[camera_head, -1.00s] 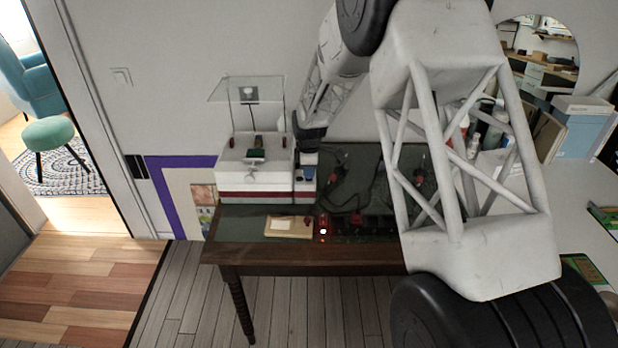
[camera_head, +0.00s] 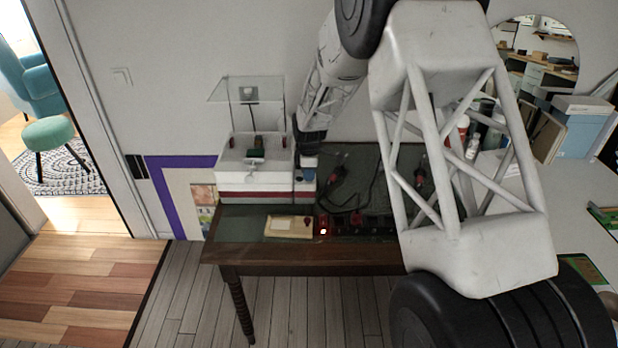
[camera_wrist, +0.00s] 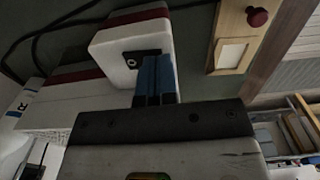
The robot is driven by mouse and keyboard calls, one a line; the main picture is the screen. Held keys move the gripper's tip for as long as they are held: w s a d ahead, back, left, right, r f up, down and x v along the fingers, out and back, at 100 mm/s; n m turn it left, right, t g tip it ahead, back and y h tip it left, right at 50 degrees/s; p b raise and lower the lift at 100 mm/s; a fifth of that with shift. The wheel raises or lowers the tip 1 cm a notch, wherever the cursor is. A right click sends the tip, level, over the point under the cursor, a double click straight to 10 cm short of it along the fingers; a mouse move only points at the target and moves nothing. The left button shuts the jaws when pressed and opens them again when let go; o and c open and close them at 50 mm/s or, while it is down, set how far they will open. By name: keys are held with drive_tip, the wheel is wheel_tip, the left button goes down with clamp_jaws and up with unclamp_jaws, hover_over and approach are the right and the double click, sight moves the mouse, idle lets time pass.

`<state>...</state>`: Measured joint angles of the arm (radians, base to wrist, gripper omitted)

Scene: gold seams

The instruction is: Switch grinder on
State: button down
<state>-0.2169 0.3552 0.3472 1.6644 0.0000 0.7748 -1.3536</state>
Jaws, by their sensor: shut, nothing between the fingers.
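The grinder (camera_head: 253,165) is a white box-shaped machine with a dark red stripe and a clear shield above it. It stands at the left of the dark table. A small white box (camera_head: 305,191) sits at its right side; it also shows in the wrist view (camera_wrist: 112,47), bearing a black switch plate (camera_wrist: 130,58). My gripper (camera_wrist: 151,60) has blue fingers closed together with nothing between them. The fingertips overlap the switch plate's right part in the wrist view. I cannot tell whether they touch it. The fingers partly hide the switch, so its position is unclear.
A wooden board with a pale card and dark red knob (camera_head: 290,227) lies in front of the grinder. A red switch with a bright spot (camera_head: 324,228) is to its right. Black cables (camera_head: 343,200) lie on the table (camera_head: 238,224). My arm hides the table's right part.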

drive_tip(key=shift+f, duration=0.3)
idle(0.4)
drive_tip(key=shift+r, duration=0.7)
idle(0.4)
drive_tip(key=shift+s+d+r, duration=0.1)
drive_tip(key=shift+s+r, duration=0.05)
drive_tip(key=shift+r, duration=0.1)
drive_tip(key=s+d+r+m+t, duration=0.1)
drive_tip(key=s+d+r+m, duration=0.4)
drive_tip(key=s+r, duration=0.55)
drive_tip(key=s+d+r+m, duration=0.3)
drive_tip(key=s+d+r, duration=0.3)
drive_tip(key=s+r, duration=0.45)
drive_tip(key=s+d+r+m, duration=0.1)
drive_tip(key=s+d+m, duration=0.1)
drive_tip(key=s, duration=0.8)
drive_tip(key=s+d+r+m+t, duration=0.1)
drive_tip(key=s+d+m, duration=0.2)
drive_tip(key=s, duration=0.8)
drive_tip(key=s+d+r+m, duration=0.1)
drive_tip(key=s+m, duration=0.4)
drive_tip(key=s, duration=0.5)
drive_tip(key=shift+s+d+r+t, duration=0.3)
drive_tip(key=shift+s+d+r, duration=0.1)
drive_tip(key=shift+d, duration=0.3)
